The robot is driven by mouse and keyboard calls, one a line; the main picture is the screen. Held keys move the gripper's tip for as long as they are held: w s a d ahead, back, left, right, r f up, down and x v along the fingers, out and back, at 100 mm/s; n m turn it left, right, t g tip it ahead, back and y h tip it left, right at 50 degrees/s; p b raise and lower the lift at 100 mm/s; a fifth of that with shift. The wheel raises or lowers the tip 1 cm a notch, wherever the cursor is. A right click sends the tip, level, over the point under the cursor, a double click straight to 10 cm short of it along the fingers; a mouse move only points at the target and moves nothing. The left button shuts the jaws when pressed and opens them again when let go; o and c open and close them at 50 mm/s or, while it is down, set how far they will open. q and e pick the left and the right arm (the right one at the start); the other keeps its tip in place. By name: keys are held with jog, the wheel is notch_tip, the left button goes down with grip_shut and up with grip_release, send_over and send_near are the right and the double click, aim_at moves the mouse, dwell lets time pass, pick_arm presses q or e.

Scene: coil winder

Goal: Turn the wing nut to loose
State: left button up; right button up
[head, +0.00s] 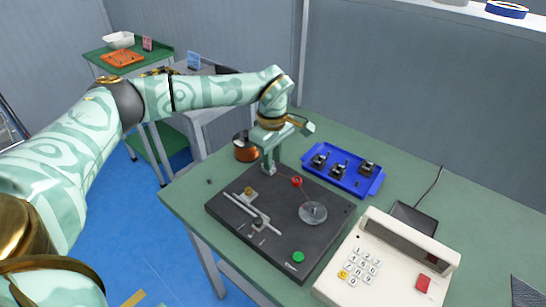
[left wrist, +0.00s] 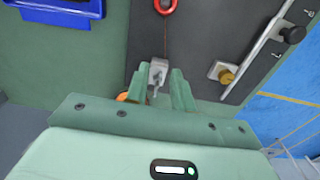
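My left gripper (head: 268,170) points down at the far left corner of the black winder base (head: 228,208). In the left wrist view its two green fingers (left wrist: 160,84) stand apart, either side of a small grey metal fitting (left wrist: 158,70) with a thin part sticking out toward me. This fitting appears to hold the wing nut; its wings cannot be made out clearly. A gap shows beside the fitting, and I cannot tell whether either finger touches it. In the head view the gripper mostly hides it. My right gripper is not in view.
A red hook or ring (head: 297,181), a clear disc (head: 313,213), a brass knob (head: 248,190), a slide rod and a green button (head: 298,257) are on the base. A copper spool (head: 246,150), blue tray (head: 343,184) and keypad console (head: 385,262) stand around it.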

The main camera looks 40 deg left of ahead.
pick_arm(q)
grip_shut()
jog(key=shift+r, duration=0.1)
